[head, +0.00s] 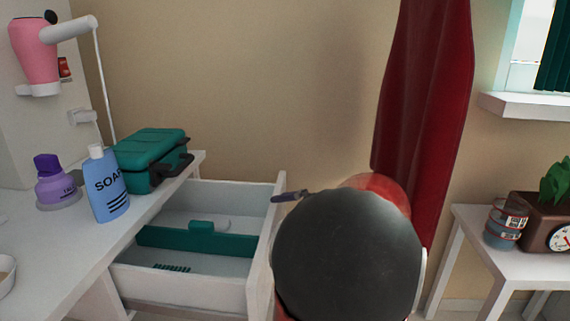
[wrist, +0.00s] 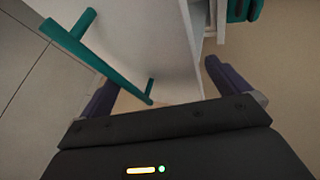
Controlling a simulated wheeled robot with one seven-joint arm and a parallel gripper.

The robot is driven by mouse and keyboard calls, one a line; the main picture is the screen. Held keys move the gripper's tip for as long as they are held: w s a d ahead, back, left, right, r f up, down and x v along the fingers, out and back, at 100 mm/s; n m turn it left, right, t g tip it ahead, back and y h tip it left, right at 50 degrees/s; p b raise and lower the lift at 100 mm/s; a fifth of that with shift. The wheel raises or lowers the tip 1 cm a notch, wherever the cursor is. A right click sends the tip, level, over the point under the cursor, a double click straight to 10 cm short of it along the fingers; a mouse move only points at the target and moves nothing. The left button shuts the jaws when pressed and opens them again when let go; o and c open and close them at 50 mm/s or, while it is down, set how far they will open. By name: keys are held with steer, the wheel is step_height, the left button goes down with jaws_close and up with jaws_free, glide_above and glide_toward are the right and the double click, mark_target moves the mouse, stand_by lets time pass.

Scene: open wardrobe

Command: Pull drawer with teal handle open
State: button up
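The white drawer (head: 190,292) stands pulled out from the counter in the head view, its inside showing. Its teal handle (wrist: 75,45) is on the front panel (wrist: 150,40) in the wrist view; the handle is hidden in the head view. My gripper (wrist: 160,75) is open at the drawer front, with its dark purple fingers wide apart. The lower end of the handle lies between the fingers, and the bar passes close by the left finger; contact cannot be told. In the head view one fingertip (head: 290,196) shows just outside the drawer front's top edge.
A teal divider (head: 195,242) lies inside the drawer. A teal case (head: 150,155), a blue soap bottle (head: 108,190) and a purple bottle (head: 56,185) stand on the counter. A red cloth (head: 425,100) hangs behind my arm. A white side table (head: 475,225) stands at right.

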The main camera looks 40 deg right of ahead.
steer(key=r+t, duration=0.1)
steer(key=r, duration=0.4)
steer(key=a+r+n, duration=0.1)
steer(key=r, duration=0.4)
steer(key=a+r+t+y, duration=0.1)
steer(key=r, duration=0.4)
steer(key=shift+w+r+t, duration=0.1)
steer(key=shift+w+t, duration=0.2)
steer(key=c, duration=1.1)
steer(key=shift+w+d, duration=0.1)
steer(key=shift+d, duration=0.15)
